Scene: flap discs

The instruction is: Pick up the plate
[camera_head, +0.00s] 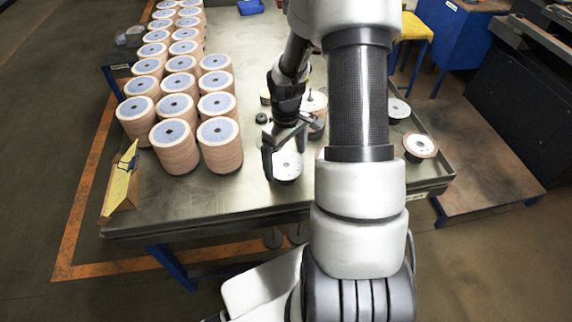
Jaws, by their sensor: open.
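A round white plate (286,167) with a dark spot near its centre lies flat on the metal table (215,193), near its front edge. My gripper (285,161) points down at it from above. Its dark fingers are spread apart, one at the left side of the plate and the other at its upper right. Nothing shows held between them. I cannot tell whether the fingers touch the plate. My arm hides part of the table to the right of it.
Several tall stacks of flap discs (220,148) fill the table's left side. A yellow holder (123,186) stands at the left corner. A short disc stack (314,104) stands behind my gripper.

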